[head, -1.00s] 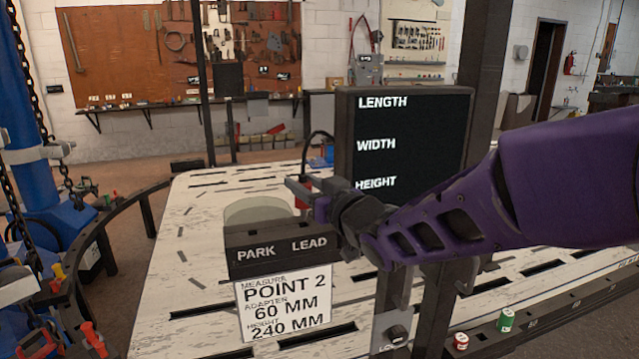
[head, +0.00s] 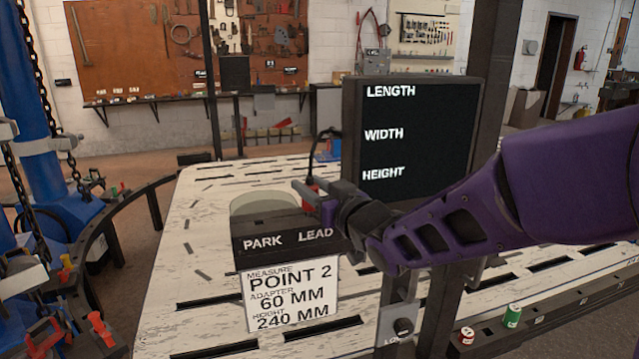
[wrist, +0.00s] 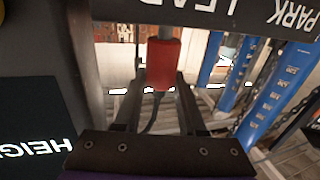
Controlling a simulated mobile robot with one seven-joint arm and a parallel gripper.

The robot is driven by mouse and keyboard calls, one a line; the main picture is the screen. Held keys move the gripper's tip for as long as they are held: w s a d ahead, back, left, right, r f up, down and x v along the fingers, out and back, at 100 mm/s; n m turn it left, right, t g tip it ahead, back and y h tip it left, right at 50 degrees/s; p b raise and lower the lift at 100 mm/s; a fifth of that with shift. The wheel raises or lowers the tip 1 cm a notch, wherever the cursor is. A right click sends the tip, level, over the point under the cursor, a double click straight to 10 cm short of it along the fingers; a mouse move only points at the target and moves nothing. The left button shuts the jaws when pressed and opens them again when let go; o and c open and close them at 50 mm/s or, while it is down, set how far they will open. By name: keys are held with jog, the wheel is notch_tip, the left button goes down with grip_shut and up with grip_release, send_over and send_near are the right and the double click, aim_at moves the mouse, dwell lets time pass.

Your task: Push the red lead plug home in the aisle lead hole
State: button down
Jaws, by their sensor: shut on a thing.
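The red lead plug (head: 309,190) is between the fingers of my gripper (head: 306,194), just above the LEAD end of the dark park block (head: 250,247). A dark cable arches up from the plug. In the wrist view the red plug body (wrist: 163,62) is upright between my fingers, and its grey end (wrist: 165,32) points toward the block (wrist: 215,12) near the LEAD lettering. The aisle lead hole itself is hidden, so I cannot tell how deep the plug sits.
A dark display (head: 418,140) reading LENGTH, WIDTH, HEIGHT stands close behind and right of my gripper. A round pale disc (head: 262,203) lies behind the block. A white card (head: 290,295) hangs on its front. The slotted bench top (head: 200,290) is mostly clear at left.

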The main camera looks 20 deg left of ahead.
jog(key=shift+f, duration=0.7)
jog(key=shift+c, duration=2)
grip_release()
jog(key=shift+s+d, duration=0.1)
jog(key=shift+d, duration=0.05)
